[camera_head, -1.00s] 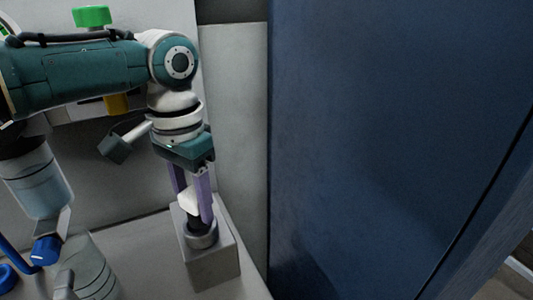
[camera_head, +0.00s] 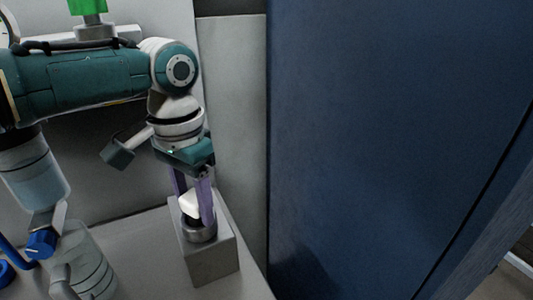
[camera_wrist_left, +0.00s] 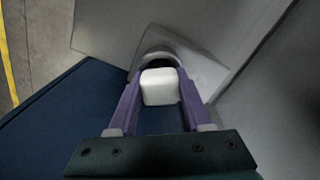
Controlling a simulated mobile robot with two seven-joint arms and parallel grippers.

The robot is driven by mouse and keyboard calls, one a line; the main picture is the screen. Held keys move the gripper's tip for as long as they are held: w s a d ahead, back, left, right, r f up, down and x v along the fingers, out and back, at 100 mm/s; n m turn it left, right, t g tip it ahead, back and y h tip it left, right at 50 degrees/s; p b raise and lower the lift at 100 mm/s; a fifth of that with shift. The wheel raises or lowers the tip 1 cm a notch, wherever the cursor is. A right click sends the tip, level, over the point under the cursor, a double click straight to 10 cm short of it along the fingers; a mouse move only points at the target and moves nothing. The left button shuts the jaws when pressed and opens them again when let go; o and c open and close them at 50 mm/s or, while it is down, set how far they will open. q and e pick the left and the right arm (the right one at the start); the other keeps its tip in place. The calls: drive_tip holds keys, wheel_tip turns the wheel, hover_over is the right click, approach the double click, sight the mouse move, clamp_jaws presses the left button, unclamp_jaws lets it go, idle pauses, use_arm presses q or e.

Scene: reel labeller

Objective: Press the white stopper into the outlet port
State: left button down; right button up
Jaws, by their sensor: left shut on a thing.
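The white stopper (camera_head: 190,204) is between the two purple fingers of my left gripper (camera_head: 196,211), which is shut on it. It also shows as a rounded white block in the left wrist view (camera_wrist_left: 160,87). The outlet port is a round metal collar (camera_head: 201,233) on top of a grey block (camera_head: 209,262). The stopper is right above the collar, with its lower end at or in the dark opening. The fingers partly hide this, so I cannot tell how deep it sits. My right gripper is not in view.
A large dark blue panel (camera_head: 380,140) fills the right side. A grey wall stands close behind the block. A clear vessel (camera_head: 88,262) and a blue knob (camera_head: 41,244) are at lower left. The pale bench top (camera_head: 150,255) between vessel and block is clear.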

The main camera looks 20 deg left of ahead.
use_arm(q)
drive_tip(key=shift+a+f, duration=0.1)
drive_tip(key=shift+f, duration=0.1)
drive_tip(key=c, duration=0.6)
unclamp_jaws()
drive_tip(key=shift+o, duration=1.6)
drive_tip(key=shift+r, duration=0.3)
wheel_tip(320, 180, up, 10)
drive_tip(key=shift+f+p, duration=0.1)
drive_tip(key=shift+p, duration=0.4)
